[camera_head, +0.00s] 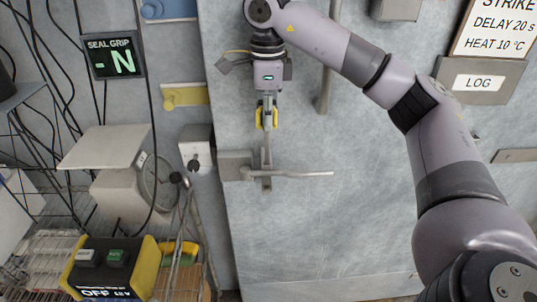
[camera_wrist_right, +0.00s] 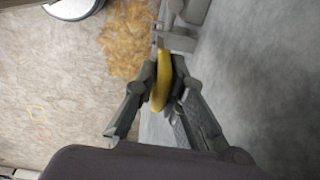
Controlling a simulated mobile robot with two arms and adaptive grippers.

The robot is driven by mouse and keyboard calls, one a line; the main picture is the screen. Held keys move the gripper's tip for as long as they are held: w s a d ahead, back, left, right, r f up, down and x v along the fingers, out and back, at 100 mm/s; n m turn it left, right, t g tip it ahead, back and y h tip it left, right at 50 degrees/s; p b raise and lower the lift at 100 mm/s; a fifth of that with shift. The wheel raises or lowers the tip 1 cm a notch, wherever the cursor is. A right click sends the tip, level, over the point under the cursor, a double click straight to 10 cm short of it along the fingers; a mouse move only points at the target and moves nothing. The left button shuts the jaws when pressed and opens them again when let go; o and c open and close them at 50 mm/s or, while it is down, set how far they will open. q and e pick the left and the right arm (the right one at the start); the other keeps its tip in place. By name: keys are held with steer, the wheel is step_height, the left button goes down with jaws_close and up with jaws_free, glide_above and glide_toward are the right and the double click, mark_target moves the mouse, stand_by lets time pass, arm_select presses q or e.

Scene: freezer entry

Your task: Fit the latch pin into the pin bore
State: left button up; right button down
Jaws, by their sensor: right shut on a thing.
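My right gripper (camera_head: 267,117) points down in front of the grey freezer door, its fingers shut on a yellow-gripped piece that I take to be the latch pin (camera_head: 267,142). In the wrist view the right gripper's fingers (camera_wrist_right: 160,88) close on the curved yellow grip (camera_wrist_right: 161,85). A thin grey shaft runs down from the grip towards the latch block (camera_head: 236,165) with its long lever handle (camera_head: 305,174). The pin bore is not clearly visible, and I cannot tell whether the shaft's lower end touches the block or is inside it. My left gripper is not in view.
A white box (camera_head: 196,149) is mounted left of the latch. A vertical bar (camera_head: 326,85) stands to the right of the gripper. A dial scale (camera_head: 135,185), hanging cables and a yellow-black control box (camera_head: 108,267) fill the left. The lower door is clear.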

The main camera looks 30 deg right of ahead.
steer(key=shift+r+p, duration=1.65)
steer(key=shift+r, duration=0.4)
steer(key=shift+f, duration=0.15)
steer(key=shift+w+f+g+b, duration=0.15)
steer(key=shift+f+b, duration=0.1)
steer(key=shift+f, duration=0.4)
steer(key=shift+w+f+g+b, duration=0.15)
steer(key=shift+f+b, duration=0.1)
steer(key=shift+f, duration=0.4)
steer(key=shift+s, duration=0.1)
steer(key=shift+p, duration=0.3)
